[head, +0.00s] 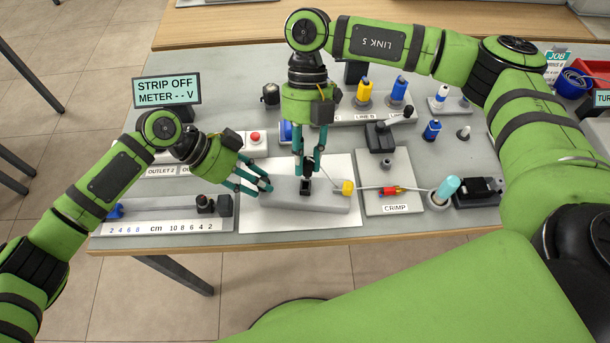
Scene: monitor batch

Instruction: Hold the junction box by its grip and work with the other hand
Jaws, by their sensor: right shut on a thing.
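The grey junction box (325,200) lies on a white mat (285,222) near the table's front edge. My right gripper (307,178) points straight down over it and is shut on the black grip (306,187) on its top. My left gripper (265,188) is low at the box's left end, with its teal fingertips close to that end. Whether its fingers are closed or touch the box is unclear. A yellow piece (347,187) sits at the box's right end. A pale wire runs from there past a red piece (391,190) on the crimp plate (387,170).
A sign (167,91) reads "STRIP OFF METER - - V". A centimetre ruler fixture (165,216) is front left. A teal-topped item (447,187) and a black device (478,192) stand to the right. A red button box (254,141) and blue and yellow connectors (364,90) stand behind.

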